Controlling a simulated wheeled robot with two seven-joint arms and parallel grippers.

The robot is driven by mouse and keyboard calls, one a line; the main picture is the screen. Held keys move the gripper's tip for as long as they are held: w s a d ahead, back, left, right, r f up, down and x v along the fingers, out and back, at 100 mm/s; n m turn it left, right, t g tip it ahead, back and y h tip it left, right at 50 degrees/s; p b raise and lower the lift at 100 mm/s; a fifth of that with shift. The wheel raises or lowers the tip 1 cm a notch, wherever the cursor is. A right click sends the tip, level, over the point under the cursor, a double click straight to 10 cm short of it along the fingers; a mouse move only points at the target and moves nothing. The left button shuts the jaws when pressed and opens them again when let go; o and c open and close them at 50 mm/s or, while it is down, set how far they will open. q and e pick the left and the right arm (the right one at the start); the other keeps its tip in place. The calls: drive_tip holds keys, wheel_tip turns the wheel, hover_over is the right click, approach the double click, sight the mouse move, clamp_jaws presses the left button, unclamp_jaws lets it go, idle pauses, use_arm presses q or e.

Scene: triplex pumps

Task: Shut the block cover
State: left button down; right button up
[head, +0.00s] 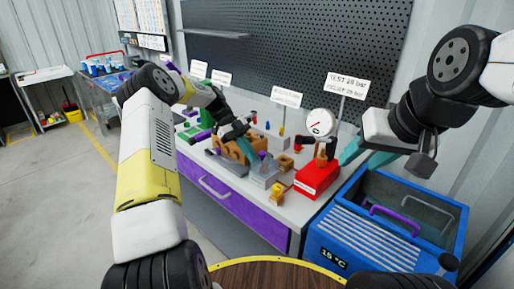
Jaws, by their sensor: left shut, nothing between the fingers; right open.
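My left gripper (254,158) reaches down over the bench with its teal fingers shut and empty. Its fingertips are close to a grey metal block (264,178); I cannot tell whether they touch it. An orange-brown block (229,151) with several openings sits just left of the fingers, partly hidden by my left gripper. Which part is the block cover, and how far it stands open, is too small to tell. My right gripper (358,154) is open and empty, to the right of the gauge and above the blue bin.
A red box (317,179) with a pressure gauge (320,123) stands at the bench's right end. Small brass parts (277,192) lie beside it. A pegboard (300,55) rises behind.

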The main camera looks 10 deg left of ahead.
use_arm(q)
drive_tip(key=shift+a+f, duration=0.25)
drive_tip(key=shift+f, duration=0.2)
drive_tip(key=d+r+v, duration=0.1)
drive_tip(key=v, duration=0.7)
drive_tip(key=s+d+r+n+t+y, duration=0.2)
drive_tip(key=s+r+n+t+y, duration=0.1)
drive_tip(key=s+r+n, duration=0.4)
drive_tip(key=s+d+r+n+t+y, duration=0.2)
drive_tip(key=s+d+r+n, duration=0.15)
drive_tip(key=s+r, duration=0.4)
drive_tip(key=s+a+n+t+y, duration=0.1)
drive_tip(key=s+a+n+t, duration=0.2)
drive_tip(key=s+n+t, duration=0.4)
drive_tip(key=s+n, duration=0.7)
drive_tip(key=s, duration=0.4)
drive_tip(key=shift+r, duration=0.3)
drive_tip(key=shift+a, duration=0.15)
